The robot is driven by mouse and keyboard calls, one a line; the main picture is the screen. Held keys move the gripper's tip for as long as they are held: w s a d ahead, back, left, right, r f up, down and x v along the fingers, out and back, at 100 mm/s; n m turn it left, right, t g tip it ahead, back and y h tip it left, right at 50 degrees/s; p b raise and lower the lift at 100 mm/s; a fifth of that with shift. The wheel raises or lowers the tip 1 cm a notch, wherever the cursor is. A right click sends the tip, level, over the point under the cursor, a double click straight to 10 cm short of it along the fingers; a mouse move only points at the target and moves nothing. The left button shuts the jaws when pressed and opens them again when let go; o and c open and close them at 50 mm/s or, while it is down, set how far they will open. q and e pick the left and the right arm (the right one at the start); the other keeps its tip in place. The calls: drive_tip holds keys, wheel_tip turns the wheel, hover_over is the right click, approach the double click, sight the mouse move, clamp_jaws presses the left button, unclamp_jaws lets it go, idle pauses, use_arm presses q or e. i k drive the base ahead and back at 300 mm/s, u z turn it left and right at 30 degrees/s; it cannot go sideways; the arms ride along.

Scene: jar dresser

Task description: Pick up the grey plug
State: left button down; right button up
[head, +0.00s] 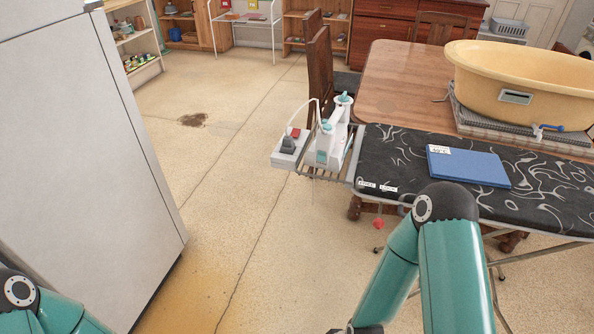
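The grey plug (288,145) appears to be the small dark grey piece on top of a white block (284,160). The block is at the left end of the ironing board, on its wire rack. A red part (295,132) shows on the block just behind the plug. Whether the plug is seated in the block or only resting on it is too small to tell. My teal arm links show at the bottom left and bottom right, but neither gripper is in the picture.
A white and teal iron (331,136) stands right beside the block. A tall grey cabinet (75,150) stands left; open floor lies between.

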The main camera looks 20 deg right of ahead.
sight(288, 147)
drive_tip(key=u, duration=0.35)
drive_tip(key=i, duration=1.4)
drive_tip(key=z, duration=0.9)
